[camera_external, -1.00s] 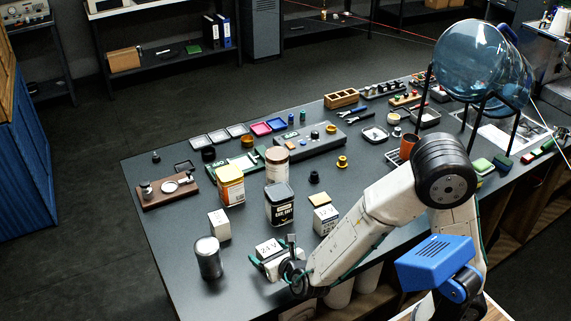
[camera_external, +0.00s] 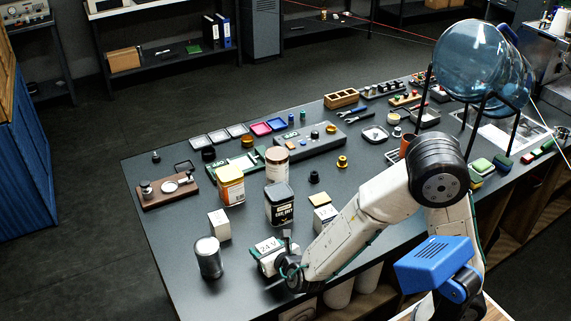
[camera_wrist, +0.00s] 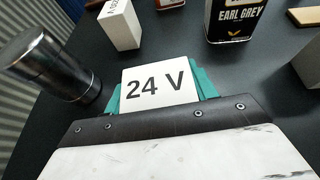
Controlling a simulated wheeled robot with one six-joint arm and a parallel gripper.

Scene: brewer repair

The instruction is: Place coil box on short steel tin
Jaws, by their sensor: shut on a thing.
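A white box marked "24 V", which I take to be the coil box (camera_external: 268,246), is held in my gripper (camera_external: 272,259). In the wrist view the box (camera_wrist: 157,84) sits between the teal fingers of my gripper (camera_wrist: 158,88), which is shut on it. A cylindrical steel tin (camera_external: 209,258) stands upright near the left front edge of the table, left of the box and apart from it. The tin also shows in the wrist view (camera_wrist: 52,68), to the left of the held box. Part of the box is hidden by my gripper.
Another white box (camera_external: 219,226) stands behind the steel tin. A black Earl Grey tin (camera_external: 280,205) stands behind my gripper, with a yellow-topped white box (camera_external: 324,215) to its right.

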